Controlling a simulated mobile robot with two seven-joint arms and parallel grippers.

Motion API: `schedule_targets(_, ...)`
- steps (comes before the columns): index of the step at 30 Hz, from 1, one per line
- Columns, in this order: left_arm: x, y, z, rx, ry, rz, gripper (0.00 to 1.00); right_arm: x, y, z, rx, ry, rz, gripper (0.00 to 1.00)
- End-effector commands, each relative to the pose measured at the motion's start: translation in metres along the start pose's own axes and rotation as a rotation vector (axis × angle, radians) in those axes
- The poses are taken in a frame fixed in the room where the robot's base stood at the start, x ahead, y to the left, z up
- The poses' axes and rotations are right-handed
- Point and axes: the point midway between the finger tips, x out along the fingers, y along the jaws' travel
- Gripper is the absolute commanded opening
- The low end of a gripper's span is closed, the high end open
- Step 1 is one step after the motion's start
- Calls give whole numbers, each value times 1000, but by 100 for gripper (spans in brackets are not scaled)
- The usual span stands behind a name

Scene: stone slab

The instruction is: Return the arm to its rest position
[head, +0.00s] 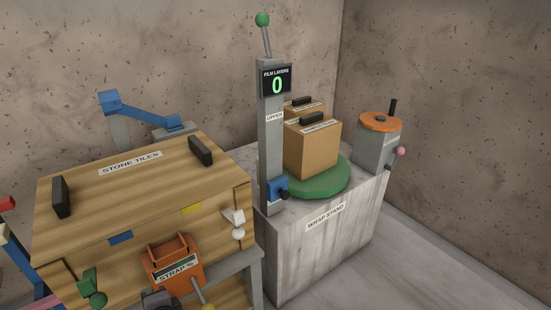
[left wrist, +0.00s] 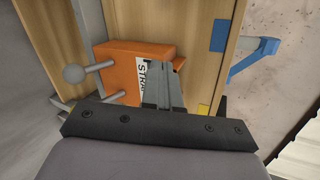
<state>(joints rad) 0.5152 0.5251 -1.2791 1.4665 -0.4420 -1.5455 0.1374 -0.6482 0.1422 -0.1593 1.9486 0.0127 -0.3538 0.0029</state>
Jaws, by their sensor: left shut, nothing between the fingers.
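My left gripper (head: 160,299) shows at the bottom edge of the head view, just in front of the orange strap tool (head: 172,252). In the left wrist view its two grey fingers (left wrist: 160,84) are together with nothing between them. They point at the orange strap tool (left wrist: 140,55), overlapping part of its label in the picture. I cannot tell whether they touch it. Most of my left arm is out of the head view. My right gripper is in neither view.
A wooden crate labelled stone tiles (head: 125,190) fills the left, with a blue bracket (head: 140,110) behind it. To the right stands the wrap stand (head: 325,245), with a post (head: 270,140), green turntable (head: 325,185) and cartons (head: 312,150). Floor at right is clear.

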Motion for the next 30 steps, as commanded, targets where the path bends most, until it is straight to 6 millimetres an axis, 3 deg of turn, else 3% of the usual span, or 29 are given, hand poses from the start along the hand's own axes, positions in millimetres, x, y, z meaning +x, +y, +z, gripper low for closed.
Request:
schedule_targets(1, 16, -4, 24, 20, -42, -20, 0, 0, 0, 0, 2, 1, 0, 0)
schedule_targets(3, 25, 1, 41, 31, -58, -10, 0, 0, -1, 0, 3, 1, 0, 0)
schedule_targets(12, -16, 92, 22, -118, 179, 341, 0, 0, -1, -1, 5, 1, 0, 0)
schedule_targets(18, -49, 131, 25, -293, 333, 532, 0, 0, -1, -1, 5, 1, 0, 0)
schedule_targets(24, -74, 141, 44, -495, 459, 629, 0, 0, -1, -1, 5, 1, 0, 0)
schedule_targets(30, -88, 130, 74, -664, 550, 633, 0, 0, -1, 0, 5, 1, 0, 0)
